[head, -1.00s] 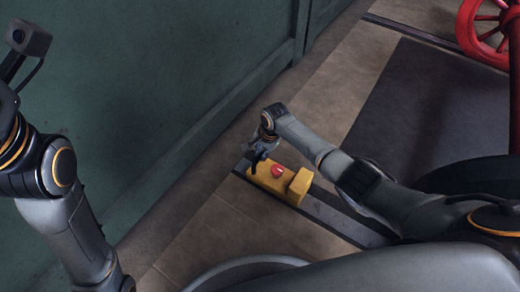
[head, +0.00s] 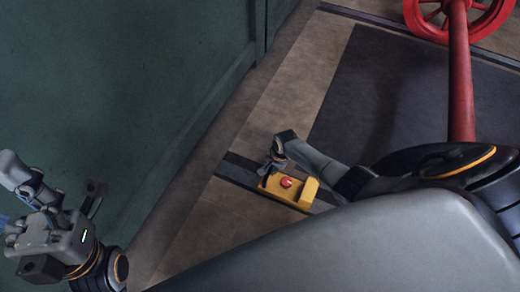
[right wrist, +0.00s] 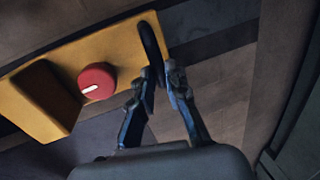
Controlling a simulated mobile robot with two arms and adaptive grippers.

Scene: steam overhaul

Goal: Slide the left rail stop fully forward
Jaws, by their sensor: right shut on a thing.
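The yellow rail stop (head: 303,192) with its red button (head: 286,182) sits on the dark floor rail (head: 236,173) in the head view. In the right wrist view the stop (right wrist: 125,45) and red button (right wrist: 96,82) show at upper left, with a black upright handle (right wrist: 151,42) at the stop's end. My right gripper (head: 267,174) is at that end; its fingers (right wrist: 154,88) are shut on the handle's lower part. My left gripper (head: 14,205) is at the far left, away from the stop, and its jaw opening is unclear.
A green wall (head: 120,90) stands on the left. Bare tan floor (head: 270,110) lies between it and a dark floor area (head: 385,90). A red wheel (head: 430,15) and a red post (head: 460,80) are at upper right. Some rail is bare left of the stop.

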